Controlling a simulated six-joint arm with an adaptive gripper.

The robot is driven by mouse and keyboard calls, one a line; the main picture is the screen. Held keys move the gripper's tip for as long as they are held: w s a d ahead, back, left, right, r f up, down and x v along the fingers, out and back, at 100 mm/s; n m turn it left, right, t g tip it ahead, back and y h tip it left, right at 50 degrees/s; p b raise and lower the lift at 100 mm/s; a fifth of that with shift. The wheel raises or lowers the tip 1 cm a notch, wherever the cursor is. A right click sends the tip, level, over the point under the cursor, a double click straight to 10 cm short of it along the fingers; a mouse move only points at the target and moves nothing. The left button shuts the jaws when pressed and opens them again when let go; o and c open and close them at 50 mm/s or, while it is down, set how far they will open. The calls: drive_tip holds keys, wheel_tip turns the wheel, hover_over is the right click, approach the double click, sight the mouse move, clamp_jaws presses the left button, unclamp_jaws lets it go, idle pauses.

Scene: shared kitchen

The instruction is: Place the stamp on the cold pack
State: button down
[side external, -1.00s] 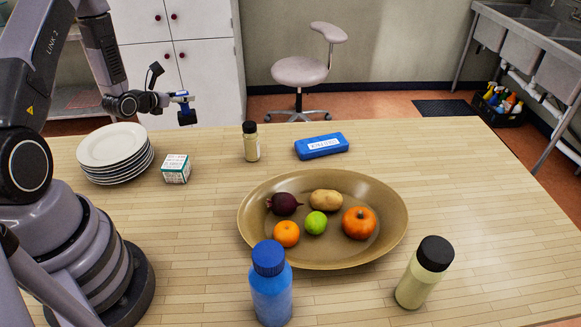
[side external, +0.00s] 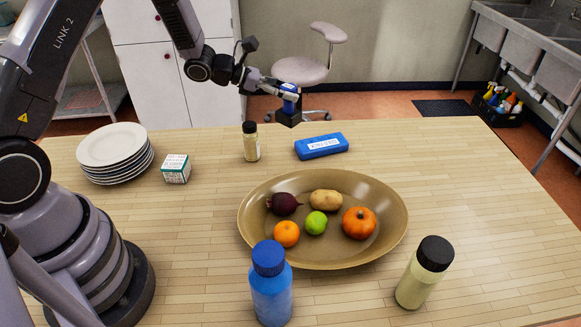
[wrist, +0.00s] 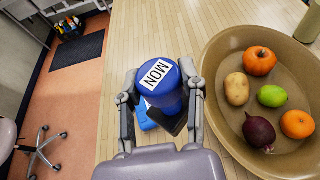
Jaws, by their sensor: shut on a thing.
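The stamp (side external: 291,104) has a blue body and a dark block at its lower end. My gripper (side external: 284,93) is shut on it and holds it in the air, left of and above the cold pack in the side view. In the wrist view the stamp (wrist: 166,92) sits between both fingers, with a white label reading "MON" on its round top. The cold pack (side external: 308,151) is a flat blue block with a white label, lying on the table behind the bowl. In the wrist view only part of the cold pack (wrist: 146,120) shows, the rest hidden behind the stamp.
A large tan bowl (side external: 253,232) of fruit and vegetables stands in front of the cold pack. A dark-capped jar (side external: 251,147) stands close to its left. A small box (side external: 175,174) and stacked plates (side external: 112,150) are farther left. The table right of the cold pack is clear.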

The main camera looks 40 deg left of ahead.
drive_tip(key=shift+w+d+f, duration=0.2)
drive_tip(key=shift+w+f, duration=1.9)
drive_tip(key=shift+w, duration=0.1)
drive_tip(key=shift+w+d+f, duration=0.25)
drive_tip(key=shift+w+f, duration=1.9)
drive_tip(key=shift+w, duration=0.1)
drive_tip(key=shift+w+d+f, duration=0.2)
drive_tip(key=shift+w+f, duration=1.9)
drive_tip(key=shift+w, duration=0.1)
drive_tip(key=shift+f, duration=0.15)
drive_tip(key=c, duration=0.6)
unclamp_jaws()
drive_tip(key=shift+c, duration=0.2)
